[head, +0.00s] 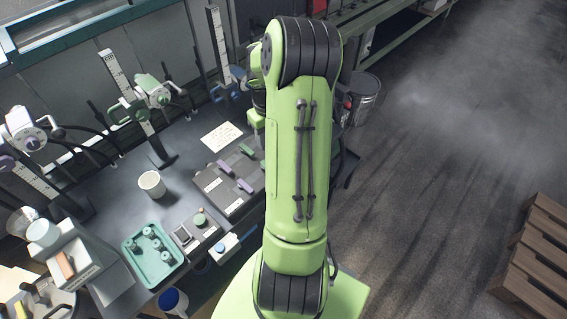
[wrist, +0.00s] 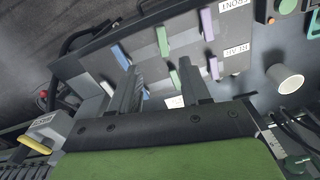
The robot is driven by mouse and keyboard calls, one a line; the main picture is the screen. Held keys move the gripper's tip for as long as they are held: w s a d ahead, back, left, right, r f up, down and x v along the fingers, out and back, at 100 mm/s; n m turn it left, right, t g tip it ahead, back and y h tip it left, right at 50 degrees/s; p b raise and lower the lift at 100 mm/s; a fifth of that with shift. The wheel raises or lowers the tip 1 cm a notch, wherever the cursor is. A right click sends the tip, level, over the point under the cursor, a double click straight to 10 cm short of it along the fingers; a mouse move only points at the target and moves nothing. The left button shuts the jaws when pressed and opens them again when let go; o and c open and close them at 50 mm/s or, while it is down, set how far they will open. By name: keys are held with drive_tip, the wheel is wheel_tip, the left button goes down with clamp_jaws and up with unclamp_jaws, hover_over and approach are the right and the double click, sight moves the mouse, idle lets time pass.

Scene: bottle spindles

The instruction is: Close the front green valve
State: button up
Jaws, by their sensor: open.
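The valve panel (wrist: 190,52) is a dark grey board with two rows of coloured handles. In the wrist view, the front green valve handle (wrist: 163,40) is in the upper row, which the FRONT label (wrist: 234,4) marks. It sits between a purple handle (wrist: 207,24) and a blue handle (wrist: 121,55). A second green handle (wrist: 174,80) is in the row by the REAR label (wrist: 237,50). My gripper (wrist: 157,64) is open and empty, with its fingertips short of the front green handle in the picture. The panel (head: 210,185) is partly hidden by my arm in the head view.
A white cup (head: 151,183) and a teal tray (head: 150,262) with several small pieces stand on the bench, left of the panel. Button boxes (head: 200,220) lie near the panel. Upright spindle stands (head: 135,105) line the back. Open floor is at the right.

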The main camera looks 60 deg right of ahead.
wheel_tip(320, 180, down, 15)
drive_tip(key=shift+w+r+b, duration=0.1)
drive_tip(key=shift+b, duration=0.4)
clamp_jaws()
